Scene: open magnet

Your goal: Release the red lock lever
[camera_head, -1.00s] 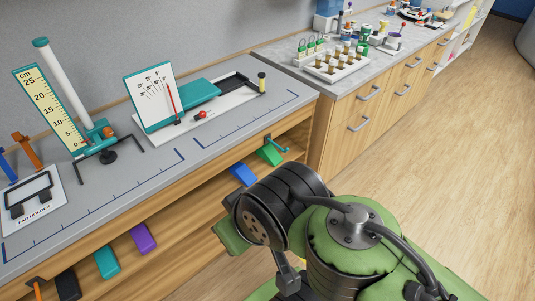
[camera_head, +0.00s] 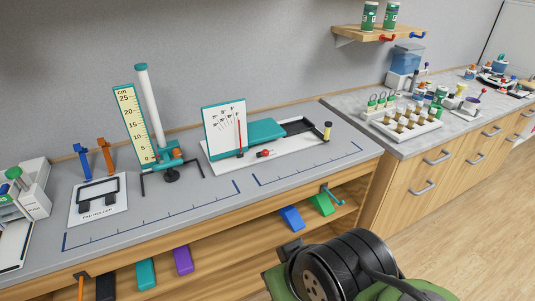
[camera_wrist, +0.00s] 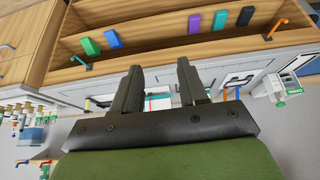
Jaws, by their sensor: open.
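A small red piece (camera_head: 265,153), which looks like the red lock lever, sits low on the white base (camera_head: 220,163) of a teal-armed device with a white scale board (camera_head: 223,130) and a red pointer. It is too small to tell which way it is set. My gripper (camera_wrist: 158,82) shows in the wrist view with its two dark fingers spread apart and nothing between them. It is in front of the bench and apart from the device, which is partly hidden behind the fingers. In the head view the fingers cannot be made out.
A ruler stand with a white tube (camera_head: 150,105) stands left of the device. A pad holder (camera_head: 98,200) lies farther left. A vial rack (camera_head: 402,125) is on the right counter. A teal hook (camera_head: 331,193) sticks out at the bench front. A wall shelf (camera_head: 375,33) has red and blue hooks.

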